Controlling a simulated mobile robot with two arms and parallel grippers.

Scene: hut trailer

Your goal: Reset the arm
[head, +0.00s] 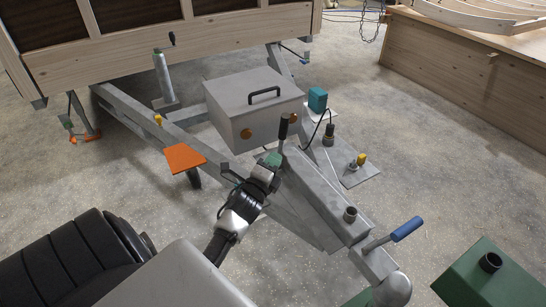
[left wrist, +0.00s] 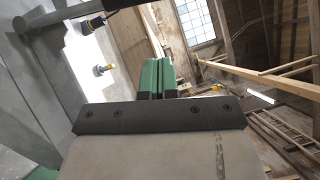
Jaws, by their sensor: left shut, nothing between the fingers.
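My left arm reaches in from the bottom of the head view over the trailer drawbar. My left gripper (head: 271,158) has green fingers and is close by a black-gripped lever (head: 283,126) in the picture; I cannot tell whether they touch. In the left wrist view the two green fingers (left wrist: 158,78) are pressed together with nothing between them. My right gripper is not in view.
A grey lidded box (head: 255,105) stands on the drawbar (head: 325,205). A blue-handled lever (head: 405,230) is at the hitch, with a green block (head: 490,275) to the right. An orange plate (head: 184,158) sits left. Open floor (head: 450,165) lies to the right.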

